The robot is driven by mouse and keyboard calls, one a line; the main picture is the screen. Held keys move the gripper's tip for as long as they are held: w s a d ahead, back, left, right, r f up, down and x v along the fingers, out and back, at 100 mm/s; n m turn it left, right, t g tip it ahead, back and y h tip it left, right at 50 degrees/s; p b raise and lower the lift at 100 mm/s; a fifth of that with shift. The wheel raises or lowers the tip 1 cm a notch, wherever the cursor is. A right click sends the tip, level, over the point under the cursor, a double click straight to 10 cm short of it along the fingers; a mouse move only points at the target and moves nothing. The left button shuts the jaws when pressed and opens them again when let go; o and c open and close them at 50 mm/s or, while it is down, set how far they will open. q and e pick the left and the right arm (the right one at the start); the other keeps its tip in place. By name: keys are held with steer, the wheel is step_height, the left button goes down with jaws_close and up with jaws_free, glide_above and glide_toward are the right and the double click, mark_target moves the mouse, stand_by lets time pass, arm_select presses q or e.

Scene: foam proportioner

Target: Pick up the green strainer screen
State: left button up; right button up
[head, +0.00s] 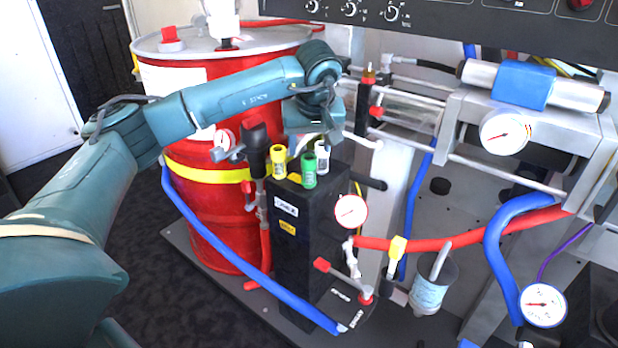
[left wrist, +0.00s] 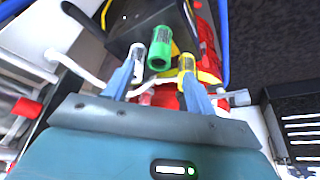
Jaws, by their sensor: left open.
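The green strainer screen (head: 309,170) is a short green-topped cylinder standing on top of the black box-shaped housing (head: 300,240). A yellow-topped screen (head: 279,160) stands to its left and a white-topped one (head: 322,157) to its right. My left gripper (head: 311,141) is open and empty, just above and behind these screens. In the left wrist view the green screen (left wrist: 159,48) shows between my two spread fingers (left wrist: 160,72). The yellow screen (left wrist: 186,65) lies by the right finger and the white one (left wrist: 136,55) by the left finger; contact cannot be told. My right gripper is not in view.
A red drum (head: 205,215) with a yellow band stands left of the housing. A black-handled valve (head: 257,150) rises close by the screens. Gauges (head: 351,211), red and blue hoses and a steel pipe frame fill the right. The control panel (head: 450,25) overhangs above.

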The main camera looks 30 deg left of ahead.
mark_target(309, 158)
arm_select(q)
steer(key=b+x, duration=0.1)
steer(key=x, duration=0.4)
arm_select(e)
steer(key=shift+w+a+n+t+y, duration=0.2)
steer(key=shift+n+t+y, duration=0.1)
steer(key=shift+t, duration=0.2)
arm_select(q)
steer(key=shift+c, duration=0.5)
jaws_close()
